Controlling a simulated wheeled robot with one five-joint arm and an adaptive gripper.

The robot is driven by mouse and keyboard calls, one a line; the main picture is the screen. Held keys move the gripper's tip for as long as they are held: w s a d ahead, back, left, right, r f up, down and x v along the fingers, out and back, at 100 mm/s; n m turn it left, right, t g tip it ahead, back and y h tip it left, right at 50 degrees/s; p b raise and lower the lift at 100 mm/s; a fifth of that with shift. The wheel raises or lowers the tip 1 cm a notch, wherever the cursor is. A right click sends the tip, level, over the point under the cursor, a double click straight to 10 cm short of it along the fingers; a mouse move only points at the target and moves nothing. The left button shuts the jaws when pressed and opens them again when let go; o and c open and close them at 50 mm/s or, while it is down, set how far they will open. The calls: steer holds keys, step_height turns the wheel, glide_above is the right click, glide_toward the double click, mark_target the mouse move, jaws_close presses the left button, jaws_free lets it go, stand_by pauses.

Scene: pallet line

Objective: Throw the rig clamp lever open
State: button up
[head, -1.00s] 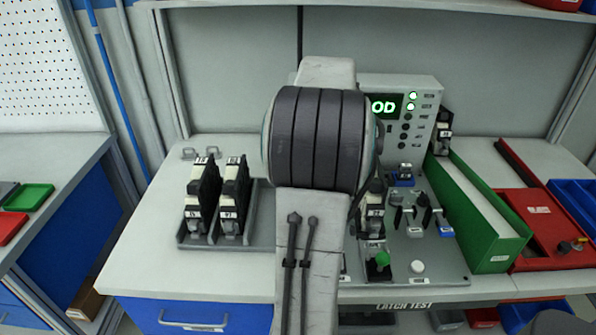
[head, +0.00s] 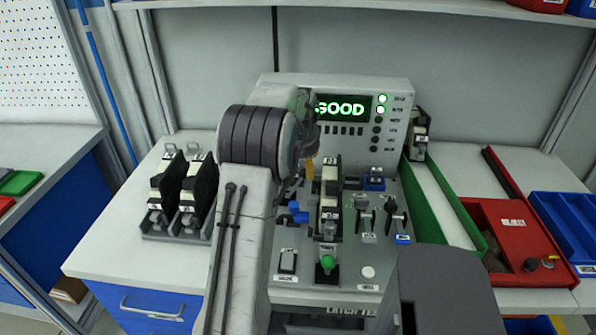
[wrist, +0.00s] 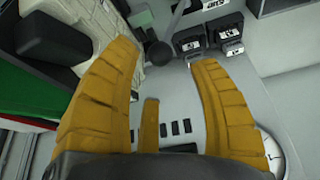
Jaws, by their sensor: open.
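The test rig (head: 380,262) is a grey panel in front of a console. A black-and-cream unit (head: 330,198) stands in it, with a green knob (head: 327,262) at its front. A blue handle (head: 293,213) sits left of the unit, and two dark-handled levers stand to its right. I cannot tell for sure which is the clamp lever. My gripper (head: 309,168) hangs above and left of the unit, partly hidden by my arm. In the wrist view its yellow fingers are apart and empty. A dark ball-ended lever (wrist: 158,53) shows beyond and between them, apart from both.
The console display (head: 342,108) reads GOOD in green. Two similar units stand in a grey holder (head: 165,232) at the left. A green-walled channel (head: 435,200), a red tray (head: 505,215) and a blue bin (head: 565,225) lie right. Bench space at front left is clear.

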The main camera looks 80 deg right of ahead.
mark_target(297, 184)
steer(key=p+x, duration=0.2)
steer(key=x, duration=0.1)
steer(key=shift+f+p, duration=0.2)
steer(key=shift+p, duration=0.1)
steer(key=shift+x, duration=1.3)
jaws_close()
